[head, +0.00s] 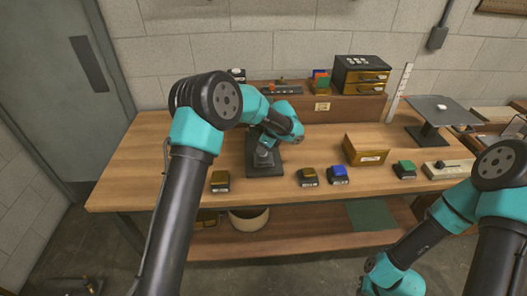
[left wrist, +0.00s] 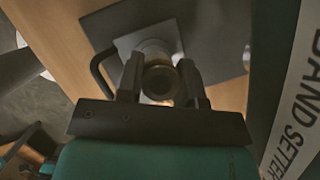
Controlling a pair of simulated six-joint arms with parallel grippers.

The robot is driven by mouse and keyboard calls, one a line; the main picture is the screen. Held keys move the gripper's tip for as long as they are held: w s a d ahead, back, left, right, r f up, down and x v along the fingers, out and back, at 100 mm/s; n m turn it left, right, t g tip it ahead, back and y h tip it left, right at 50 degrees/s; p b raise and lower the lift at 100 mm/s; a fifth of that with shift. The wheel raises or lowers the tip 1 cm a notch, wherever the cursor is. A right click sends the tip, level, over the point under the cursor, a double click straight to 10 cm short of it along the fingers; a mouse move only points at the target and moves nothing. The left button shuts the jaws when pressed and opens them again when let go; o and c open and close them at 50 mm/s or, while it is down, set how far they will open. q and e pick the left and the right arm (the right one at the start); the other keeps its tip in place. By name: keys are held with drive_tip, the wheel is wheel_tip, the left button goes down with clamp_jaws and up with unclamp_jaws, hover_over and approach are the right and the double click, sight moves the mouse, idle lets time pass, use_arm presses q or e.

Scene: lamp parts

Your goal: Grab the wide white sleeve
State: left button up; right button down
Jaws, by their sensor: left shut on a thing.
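A wide, off-white, round, open-topped piece (head: 248,220), which looks like the wide white sleeve, is on the lower shelf under the table, partly hidden by the tabletop edge. My left gripper (head: 264,146) is over a dark plate (head: 265,170) on the tabletop, well above and apart from that piece. In the left wrist view, the gripper (left wrist: 160,82) is shut on a small round metallic part (left wrist: 160,80) with a dark centre. My left arm partly hides the plate in the head view. My right gripper is out of view; only the right arm shows.
Small boxes with gold (head: 220,181), blue (head: 338,175) and green (head: 404,170) tops stand on the table. A gold bin (head: 365,150) and a black drawer unit (head: 362,74) are farther back. The front left of the tabletop is clear.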

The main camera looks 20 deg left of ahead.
use_arm(q)
drive_tip(key=shift+r, duration=0.65)
drive_tip(key=shift+s+d+r, duration=0.1)
drive_tip(key=shift+s+r, duration=0.05)
drive_tip(key=shift+s, duration=0.1)
drive_tip(key=s+d+r, duration=0.1)
drive_tip(key=s+d, duration=0.3)
drive_tip(key=s, duration=1.1)
drive_tip(key=shift+d+r, duration=0.15)
drive_tip(key=shift+r, duration=0.05)
drive_tip(key=shift+w, duration=0.1)
